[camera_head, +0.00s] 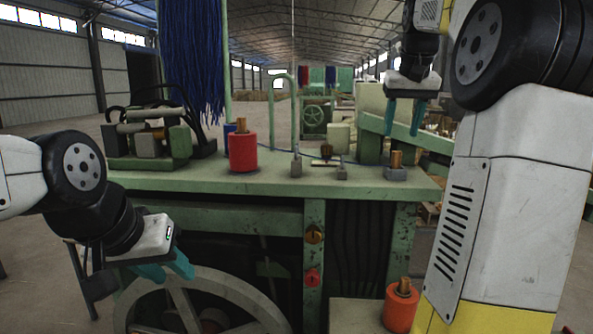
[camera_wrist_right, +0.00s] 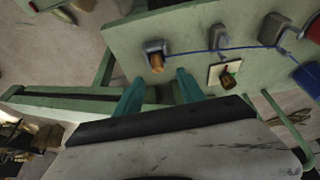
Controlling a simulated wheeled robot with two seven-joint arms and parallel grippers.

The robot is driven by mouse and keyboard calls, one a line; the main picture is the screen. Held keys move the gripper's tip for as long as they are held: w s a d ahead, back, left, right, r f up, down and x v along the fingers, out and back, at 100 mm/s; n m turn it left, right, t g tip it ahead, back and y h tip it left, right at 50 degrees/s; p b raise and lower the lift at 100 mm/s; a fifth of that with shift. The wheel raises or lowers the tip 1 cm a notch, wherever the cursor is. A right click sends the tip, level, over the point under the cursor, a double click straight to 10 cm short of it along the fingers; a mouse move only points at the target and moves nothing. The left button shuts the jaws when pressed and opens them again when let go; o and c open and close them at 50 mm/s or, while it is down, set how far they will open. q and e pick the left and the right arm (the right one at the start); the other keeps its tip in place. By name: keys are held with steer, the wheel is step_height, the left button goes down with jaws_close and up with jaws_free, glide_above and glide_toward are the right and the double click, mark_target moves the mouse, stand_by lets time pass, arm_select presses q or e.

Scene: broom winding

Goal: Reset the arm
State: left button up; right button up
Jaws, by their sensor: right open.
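My right gripper (camera_head: 405,112) hangs above the right back of the green bench in the head view, fingers pointing down. In the right wrist view its teal fingers (camera_wrist_right: 160,92) stand apart with nothing between them. My left gripper (camera_head: 165,270) is low at the left, in front of the bench and near the large wheel. Its two teal fingers look a little apart, with nothing visible between them. The green bench (camera_head: 215,187) carries a red spool (camera_head: 242,151) and a grey block with a copper-coloured peg (camera_head: 396,166); that peg block also shows in the right wrist view (camera_wrist_right: 155,55).
A large wheel (camera_head: 235,283) stands at the bench's front. A motor unit (camera_head: 150,138) sits on the left, below hanging blue strands (camera_head: 192,60). An orange spool (camera_head: 400,306) stands low at the right. A blue cord (camera_wrist_right: 200,51) runs across the bench top.

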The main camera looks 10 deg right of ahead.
steer(key=s+a+f+n+t+y, duration=0.1)
steer(key=s+a+f+n+y, duration=0.2)
steer(key=s+a+f, duration=1.6)
steer(key=s+a, duration=0.1)
steer(key=s, duration=0.2)
steer(key=shift+s+a+t, duration=0.15)
steer(key=shift+a+t, duration=0.05)
steer(key=shift+t, duration=0.2)
